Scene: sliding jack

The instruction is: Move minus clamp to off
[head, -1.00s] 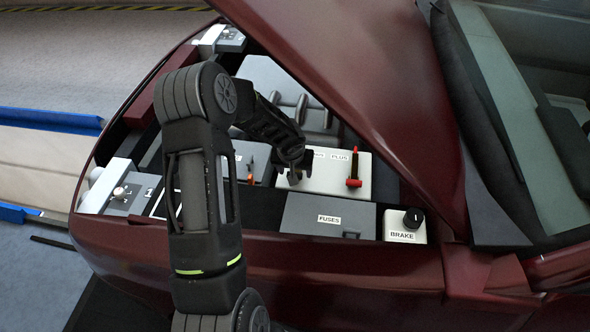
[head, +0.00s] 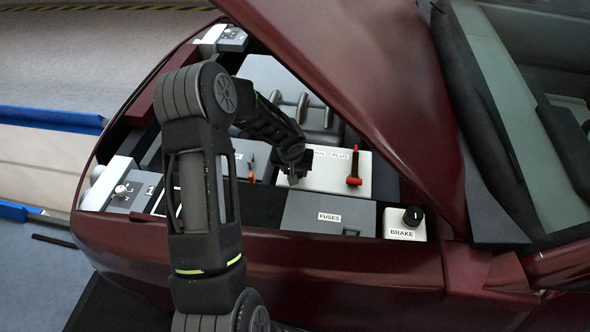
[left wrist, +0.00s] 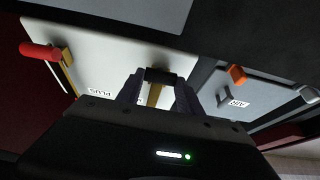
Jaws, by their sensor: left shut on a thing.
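The minus clamp (left wrist: 161,76), with a black grip on a brass-coloured bar, is between the fingertips of my left gripper (left wrist: 158,86) in the left wrist view. The gripper is shut on the black grip. In the head view my left gripper (head: 294,172) is over the left part of the white battery (head: 332,178) and hides the clamp. The wrist view also shows the white battery top (left wrist: 105,60). The red plus clamp (head: 354,168) stands upright on the battery's right side. My right gripper is not in view.
A grey fuse box (head: 320,214) and a brake knob (head: 412,217) lie in front of the battery. A grey air unit with an orange part (left wrist: 237,75) is beside it. The raised hood (head: 370,90) slopes close behind and to the right.

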